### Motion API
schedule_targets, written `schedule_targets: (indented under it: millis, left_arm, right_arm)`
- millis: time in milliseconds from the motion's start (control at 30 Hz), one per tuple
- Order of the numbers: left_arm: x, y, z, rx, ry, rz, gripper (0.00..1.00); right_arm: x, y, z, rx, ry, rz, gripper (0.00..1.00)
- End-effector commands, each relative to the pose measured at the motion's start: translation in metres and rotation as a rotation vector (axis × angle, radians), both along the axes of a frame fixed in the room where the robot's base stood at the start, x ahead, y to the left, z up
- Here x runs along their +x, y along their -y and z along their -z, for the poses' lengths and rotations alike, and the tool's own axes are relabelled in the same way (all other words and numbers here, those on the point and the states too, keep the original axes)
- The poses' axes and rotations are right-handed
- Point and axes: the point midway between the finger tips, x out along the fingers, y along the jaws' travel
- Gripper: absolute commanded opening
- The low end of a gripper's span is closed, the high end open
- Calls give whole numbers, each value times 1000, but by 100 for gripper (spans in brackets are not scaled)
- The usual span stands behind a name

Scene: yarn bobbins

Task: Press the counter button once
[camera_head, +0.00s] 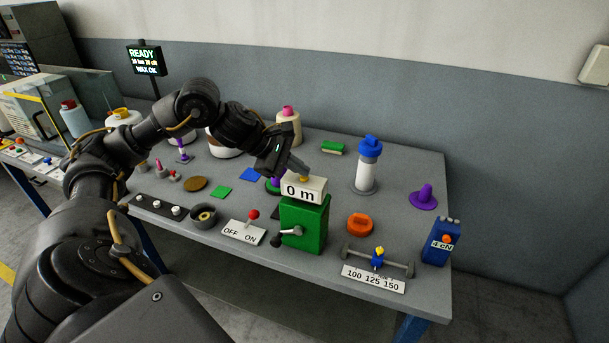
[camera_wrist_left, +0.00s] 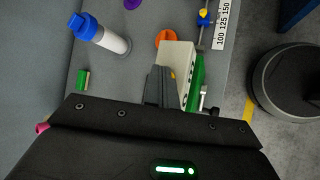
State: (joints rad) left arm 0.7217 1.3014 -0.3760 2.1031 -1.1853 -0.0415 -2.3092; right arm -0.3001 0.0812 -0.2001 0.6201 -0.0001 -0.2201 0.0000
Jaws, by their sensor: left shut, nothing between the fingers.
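The counter is a white box (camera_head: 304,191) reading "0 m" on top of a green block (camera_head: 303,224) with a crank handle at its front. A small yellow-orange button (camera_head: 304,179) sits on the counter's top. My left gripper (camera_head: 301,168) is shut and empty, its fingertips just above and beside the button. In the left wrist view the shut fingers (camera_wrist_left: 160,86) are beside the white counter box (camera_wrist_left: 178,60), and the button (camera_wrist_left: 173,75) shows close to the fingertips. I cannot tell whether they touch. My right gripper is not in view.
An OFF/ON switch (camera_head: 245,231) stands left of the counter. An orange knob (camera_head: 360,224), a slider with a 100 125 150 scale (camera_head: 374,279) and a blue "4 cN" device (camera_head: 441,242) are to the right. A white bobbin with blue top (camera_head: 367,165) stands behind.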

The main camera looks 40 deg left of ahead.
Motion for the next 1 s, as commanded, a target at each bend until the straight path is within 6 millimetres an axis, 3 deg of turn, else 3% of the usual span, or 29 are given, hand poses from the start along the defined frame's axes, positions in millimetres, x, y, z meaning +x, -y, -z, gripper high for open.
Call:
schedule_targets:
  millis: [333,767,1000]
  left_arm:
    - [0,0,-17,0,-1,1,0]
    - [0,0,-20,0,0,0,0]
    - [0,0,-41,-1,1,0,0]
  right_arm:
    - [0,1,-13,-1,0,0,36]
    - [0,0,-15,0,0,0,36]
    - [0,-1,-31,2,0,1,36]
